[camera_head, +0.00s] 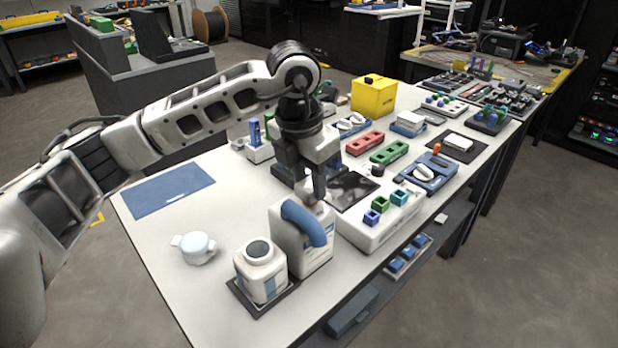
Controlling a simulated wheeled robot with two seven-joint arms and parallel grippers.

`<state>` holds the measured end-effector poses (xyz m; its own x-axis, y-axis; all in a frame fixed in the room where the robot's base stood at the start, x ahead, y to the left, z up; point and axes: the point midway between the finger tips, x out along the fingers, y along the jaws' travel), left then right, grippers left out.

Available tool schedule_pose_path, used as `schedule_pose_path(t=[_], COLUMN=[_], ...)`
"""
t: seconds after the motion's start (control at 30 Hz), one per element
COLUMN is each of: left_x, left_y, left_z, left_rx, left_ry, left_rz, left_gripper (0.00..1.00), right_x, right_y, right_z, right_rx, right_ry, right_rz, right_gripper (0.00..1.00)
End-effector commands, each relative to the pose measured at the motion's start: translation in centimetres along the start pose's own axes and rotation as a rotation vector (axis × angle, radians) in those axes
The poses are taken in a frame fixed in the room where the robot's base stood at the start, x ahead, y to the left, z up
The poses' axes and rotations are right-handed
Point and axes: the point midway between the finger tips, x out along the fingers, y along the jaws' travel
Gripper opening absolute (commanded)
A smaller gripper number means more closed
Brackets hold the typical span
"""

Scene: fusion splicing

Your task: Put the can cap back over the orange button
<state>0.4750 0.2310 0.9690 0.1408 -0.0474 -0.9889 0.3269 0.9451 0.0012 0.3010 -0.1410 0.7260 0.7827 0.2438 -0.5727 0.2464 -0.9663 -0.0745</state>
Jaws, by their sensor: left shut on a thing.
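The can (291,249) is a white jug with a thick blue handle (305,222), standing upright near the front edge of the white table. My left gripper (317,198) points down over the back of the can's top, close behind the handle. It is shut on a small piece, probably the can cap, mostly hidden by the fingers and handle. A small reddish patch (311,204) shows at the fingertips; I cannot tell whether it is the cap or the orange button. Whether the cap touches the can is unclear. My right gripper is not in view.
A white bottle (260,270) on a dark tray stands left of the can, and a white lidded cup (196,247) farther left. A white device (378,229) with colored blocks is close on the right. A blue mat (168,190) lies at the left with bare table around it.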

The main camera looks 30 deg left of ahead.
Motion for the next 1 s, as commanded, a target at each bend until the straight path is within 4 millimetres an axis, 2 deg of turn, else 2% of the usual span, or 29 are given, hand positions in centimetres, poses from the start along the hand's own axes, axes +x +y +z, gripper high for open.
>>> schedule_pose_path(t=[1.0], left_x=[0.84], left_y=[0.00], left_z=[-0.12], left_rx=[0.000], left_ry=[0.000], left_rz=[0.000], left_gripper=[0.14], right_x=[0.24], right_y=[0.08], right_z=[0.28], right_rx=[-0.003], right_ry=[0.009], right_rz=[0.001], right_gripper=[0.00])
